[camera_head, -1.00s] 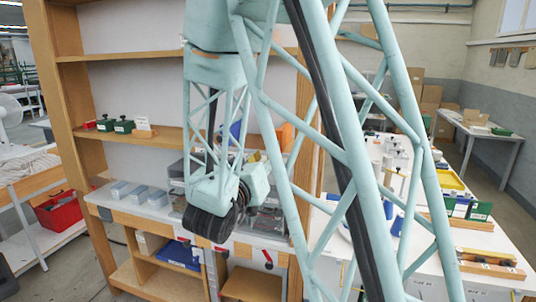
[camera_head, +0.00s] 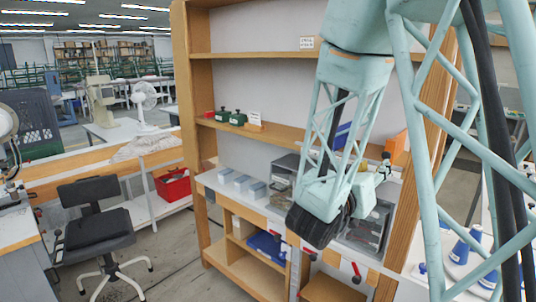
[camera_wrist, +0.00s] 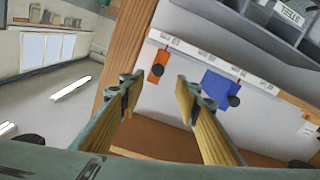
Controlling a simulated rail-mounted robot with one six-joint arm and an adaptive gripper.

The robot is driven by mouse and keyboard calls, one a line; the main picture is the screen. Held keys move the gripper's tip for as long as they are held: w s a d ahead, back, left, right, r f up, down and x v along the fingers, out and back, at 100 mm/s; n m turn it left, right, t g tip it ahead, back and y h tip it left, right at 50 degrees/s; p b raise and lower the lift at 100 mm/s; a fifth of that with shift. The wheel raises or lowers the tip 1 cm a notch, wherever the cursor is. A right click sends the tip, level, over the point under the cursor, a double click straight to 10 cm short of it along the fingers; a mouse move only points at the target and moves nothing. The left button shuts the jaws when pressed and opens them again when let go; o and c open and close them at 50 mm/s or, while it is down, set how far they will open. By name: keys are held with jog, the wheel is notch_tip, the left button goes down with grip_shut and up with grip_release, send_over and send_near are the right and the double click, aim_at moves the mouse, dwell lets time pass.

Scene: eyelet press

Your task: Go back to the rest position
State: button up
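My gripper (camera_wrist: 157,83) is open in the wrist view. Its two yellowish fingers stand apart with nothing between them. An orange piece (camera_wrist: 158,66) and a blue piece (camera_wrist: 221,90), each with a dark knob, show beyond the fingertips against a pale panel. I see no contact with them. In the head view my pale green lattice arm hangs in front of the right part of the wooden shelf unit (camera_head: 192,70).
A black chair (camera_head: 95,226) and a red crate (camera_head: 172,184) stand to the left. Bare floor (camera_head: 180,262) lies between chair and shelf. A white table with blue cones (camera_head: 460,252) is at the right.

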jog(key=a+n+y, duration=0.2)
jog(key=a+y, duration=0.7)
jog(key=a, duration=0.3)
jog(key=s+a+r+n+g+y, duration=0.15)
jog(key=s+a+y, duration=0.25)
jog(key=s+a, duration=0.5)
jog(key=s+d+f+n+g, duration=0.1)
jog(key=s+d+g, duration=0.1)
jog(key=s, duration=1.5)
jog(key=s+d+f+n+g, duration=0.1)
jog(key=s+d+g, duration=0.2)
jog(key=s, duration=1.4)
jog(key=shift+f+n+g, duration=0.2)
jog(key=shift+n+g, duration=0.15)
jog(key=shift+g, duration=0.7)
